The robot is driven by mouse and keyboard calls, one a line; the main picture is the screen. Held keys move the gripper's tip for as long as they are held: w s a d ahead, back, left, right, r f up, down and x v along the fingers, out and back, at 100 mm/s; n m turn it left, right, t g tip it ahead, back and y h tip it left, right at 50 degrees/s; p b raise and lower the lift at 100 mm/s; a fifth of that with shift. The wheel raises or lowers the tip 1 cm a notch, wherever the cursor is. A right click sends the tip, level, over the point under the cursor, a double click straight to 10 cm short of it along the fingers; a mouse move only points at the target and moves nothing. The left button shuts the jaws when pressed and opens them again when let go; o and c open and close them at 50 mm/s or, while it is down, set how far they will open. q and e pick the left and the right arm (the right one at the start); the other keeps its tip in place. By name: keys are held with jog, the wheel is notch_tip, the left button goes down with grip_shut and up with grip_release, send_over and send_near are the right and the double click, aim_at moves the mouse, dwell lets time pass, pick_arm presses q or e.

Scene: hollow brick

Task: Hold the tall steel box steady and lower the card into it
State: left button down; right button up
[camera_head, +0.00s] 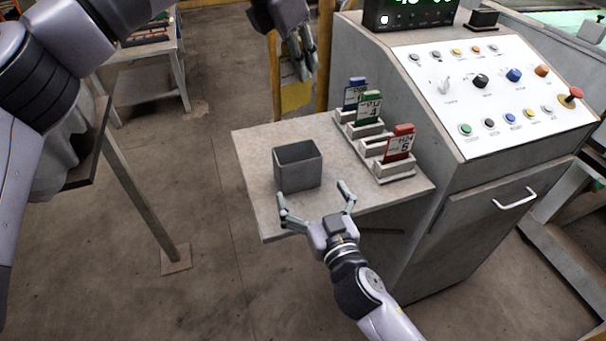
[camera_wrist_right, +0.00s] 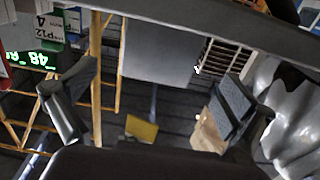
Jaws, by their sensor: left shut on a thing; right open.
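The tall steel box (camera_head: 298,166), grey and open-topped, stands upright on a light shelf (camera_head: 258,148). In the right wrist view, a grey panel (camera_wrist_right: 160,52) between my fingers appears to be its side. My right gripper (camera_head: 311,194) is open at the near side of the box; its fingers are spread and I see no grip on the box. My left gripper (camera_head: 304,67) is higher and farther back, shut on a yellow card (camera_head: 296,95) that hangs below its fingers, above and beyond the box. A yellow patch in the right wrist view (camera_wrist_right: 141,130) looks like this card.
Blue (camera_head: 354,92), green (camera_head: 368,108) and red (camera_head: 399,143) cards stand in holders right of the box. A control console (camera_head: 480,90) with buttons and a drawer handle rises beyond them. Yellow posts (camera_head: 325,50) stand behind. The shelf's left part is clear.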

aim_at(302, 175)
jog(key=x, duration=0.7)
jog(key=shift+w+f, duration=0.1)
jog(key=c, duration=1.3)
pick_arm(q)
jog(key=shift+m, duration=0.5)
notch_tip(302, 175, down, 5)
jog(key=shift+s+d+f, duration=0.1)
jog(key=shift+f, duration=0.05)
pick_arm(e)
jog(key=shift+c, duration=0.6)
pick_arm(q)
jog(key=shift+f, duration=2.4)
